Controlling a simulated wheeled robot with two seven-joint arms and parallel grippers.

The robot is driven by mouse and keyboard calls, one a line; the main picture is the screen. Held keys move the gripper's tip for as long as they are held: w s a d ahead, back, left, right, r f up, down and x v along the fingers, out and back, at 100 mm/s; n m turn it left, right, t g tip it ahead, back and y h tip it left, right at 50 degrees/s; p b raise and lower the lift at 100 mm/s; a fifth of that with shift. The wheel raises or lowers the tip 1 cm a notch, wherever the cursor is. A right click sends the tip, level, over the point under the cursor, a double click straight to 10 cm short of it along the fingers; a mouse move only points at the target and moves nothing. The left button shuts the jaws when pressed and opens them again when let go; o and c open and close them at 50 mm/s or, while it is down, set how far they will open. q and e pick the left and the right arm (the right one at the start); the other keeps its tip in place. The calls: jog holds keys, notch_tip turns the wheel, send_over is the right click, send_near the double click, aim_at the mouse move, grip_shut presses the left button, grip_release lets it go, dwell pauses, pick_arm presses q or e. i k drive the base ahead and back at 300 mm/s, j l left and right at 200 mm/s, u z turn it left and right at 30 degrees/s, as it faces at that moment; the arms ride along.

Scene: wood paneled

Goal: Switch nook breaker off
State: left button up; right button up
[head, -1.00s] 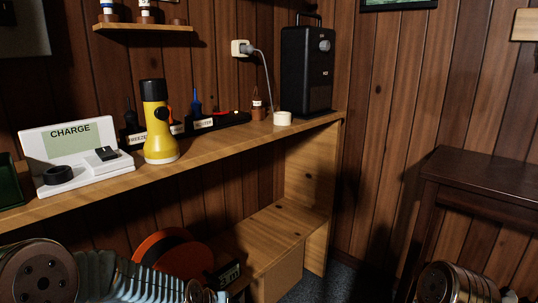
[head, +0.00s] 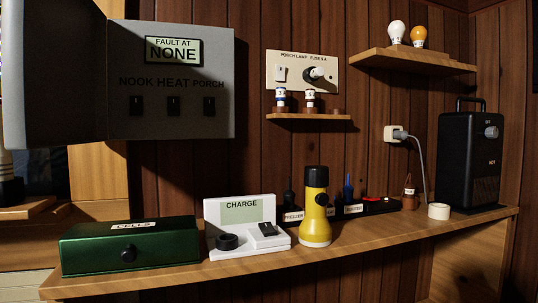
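The grey breaker box (head: 170,55) hangs on the wood-paneled wall at the upper left of the head view, its door swung open to the left. Its display (head: 174,51) reads "FAULT AT NONE". Below it are the labels NOOK, HEAT and PORCH, each over a small dark switch. The nook breaker (head: 136,106) is the leftmost switch; I cannot tell its position at this size. Neither of my grippers is in view.
The wooden shelf (head: 350,247) below carries a green CELLS box (head: 130,245), a white CHARGE unit (head: 243,225), a yellow flashlight (head: 315,208) and a black heater-like box (head: 469,160). A porch lamp fuse panel (head: 302,71) is right of the breaker box.

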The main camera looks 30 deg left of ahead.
aim_at(136, 109)
jog(key=k+j+u, duration=0.25)
jog(key=j+u, duration=0.25)
jog(key=j, duration=0.25)
jog(key=k+j+u, duration=0.3)
jog(key=j, duration=0.15)
jog(key=j+u, duration=0.25)
jog(key=j, duration=0.15)
jog(key=i, duration=0.05)
